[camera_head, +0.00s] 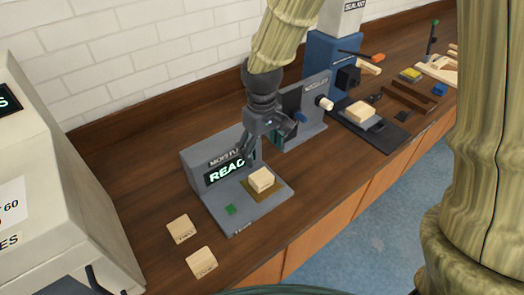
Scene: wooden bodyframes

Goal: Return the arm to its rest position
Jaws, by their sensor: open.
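My gripper (262,142) hangs from my wooden arm, pointing down, near the top of a grey device (190,165) with a lit display that partly reads "REA". Its fingers appear apart, with nothing visible between them. Part of the display is hidden behind the gripper. A pale wooden block (261,180) sits on the device's brown pad, below the gripper and apart from it.
Two wooden tiles (180,229) lie on the counter (150,190) at the front left. A second grey device (306,105) with a knob and a blue machine (325,55) stand behind. A white machine (50,190) fills the left. Tools lie at the back right.

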